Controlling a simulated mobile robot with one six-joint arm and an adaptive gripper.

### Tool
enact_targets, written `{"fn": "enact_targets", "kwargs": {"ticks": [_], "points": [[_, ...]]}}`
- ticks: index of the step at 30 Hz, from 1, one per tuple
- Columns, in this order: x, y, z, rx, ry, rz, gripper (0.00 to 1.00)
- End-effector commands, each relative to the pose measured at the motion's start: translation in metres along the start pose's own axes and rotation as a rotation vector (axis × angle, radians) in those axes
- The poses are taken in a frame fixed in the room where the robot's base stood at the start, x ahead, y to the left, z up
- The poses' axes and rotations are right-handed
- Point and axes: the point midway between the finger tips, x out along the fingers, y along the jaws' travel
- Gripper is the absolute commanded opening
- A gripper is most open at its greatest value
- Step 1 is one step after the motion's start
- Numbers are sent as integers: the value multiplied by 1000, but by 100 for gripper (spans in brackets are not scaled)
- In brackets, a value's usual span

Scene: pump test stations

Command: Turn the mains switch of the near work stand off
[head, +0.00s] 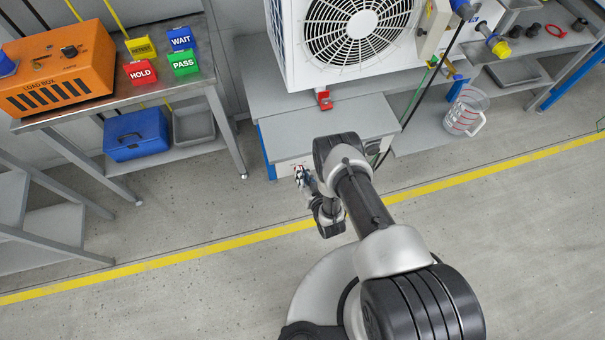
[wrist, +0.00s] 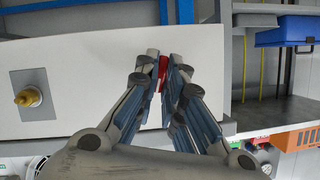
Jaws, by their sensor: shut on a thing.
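The near work stand (head: 290,143) is the grey bench with a pale cabinet front. In the wrist view its pale front panel (wrist: 85,65) faces me. A red piece (wrist: 163,72), which looks like the handle of the mains switch, shows between my fingertips at this panel. My gripper (wrist: 166,70) is shut on it. The fingers hide most of the switch, so its position cannot be read. In the head view my gripper (head: 303,178) is at the front of the stand, partly hidden by my arm.
A brass-yellow knob on a grey plate (wrist: 28,97) sits on the same panel. A fan unit (head: 350,35) stands on top, with a red block (head: 323,99) at its foot. A side table (head: 120,105) carries an orange load box (head: 60,70). Open floor lies in front.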

Motion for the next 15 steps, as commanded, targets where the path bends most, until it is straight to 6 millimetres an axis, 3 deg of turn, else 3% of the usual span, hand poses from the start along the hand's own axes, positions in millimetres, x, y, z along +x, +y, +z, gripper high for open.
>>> {"fn": "enact_targets", "kwargs": {"ticks": [15], "points": [[2, -6, 0, -447, 6, 181, 0]]}}
